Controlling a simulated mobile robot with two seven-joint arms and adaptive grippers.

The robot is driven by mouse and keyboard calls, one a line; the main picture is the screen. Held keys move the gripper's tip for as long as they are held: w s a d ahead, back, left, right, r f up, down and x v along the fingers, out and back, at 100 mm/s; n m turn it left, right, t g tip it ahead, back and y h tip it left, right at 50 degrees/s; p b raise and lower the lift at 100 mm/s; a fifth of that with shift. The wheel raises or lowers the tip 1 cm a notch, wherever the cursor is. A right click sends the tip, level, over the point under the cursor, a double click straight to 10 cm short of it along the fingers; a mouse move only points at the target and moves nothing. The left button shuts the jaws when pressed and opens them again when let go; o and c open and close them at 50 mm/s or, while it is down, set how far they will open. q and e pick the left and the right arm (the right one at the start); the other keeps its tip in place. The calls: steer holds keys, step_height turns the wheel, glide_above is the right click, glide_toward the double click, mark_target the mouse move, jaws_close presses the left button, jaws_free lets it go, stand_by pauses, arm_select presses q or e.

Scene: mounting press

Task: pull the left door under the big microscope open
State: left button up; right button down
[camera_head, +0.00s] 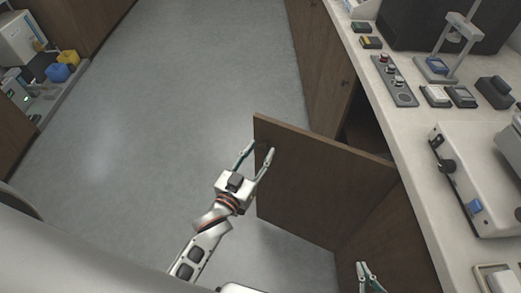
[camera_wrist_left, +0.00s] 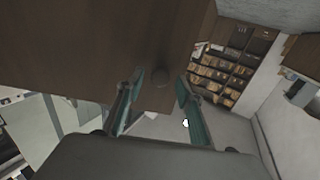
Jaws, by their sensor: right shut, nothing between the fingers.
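The brown wooden door (camera_head: 315,185) stands swung well out from the cabinet front, with a dark opening (camera_head: 370,140) showing behind it. My left gripper (camera_head: 258,150) is at the door's free edge, its two fingers spread apart. My right gripper (camera_head: 368,272) is shut and empty at the lower edge, by the cabinet front. The big microscope cannot be made out for certain.
A pale counter (camera_head: 415,165) runs above the cabinet, bearing a white device with a black knob (camera_head: 475,180), a switch panel (camera_head: 393,80) and small boxes. Grey floor (camera_head: 200,75) is free left of the door. Another bench (camera_head: 60,95) with equipment stands far left.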

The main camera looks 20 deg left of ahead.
arm_select(q)
steer(key=s+a, duration=0.2)
steer(key=s, duration=0.9)
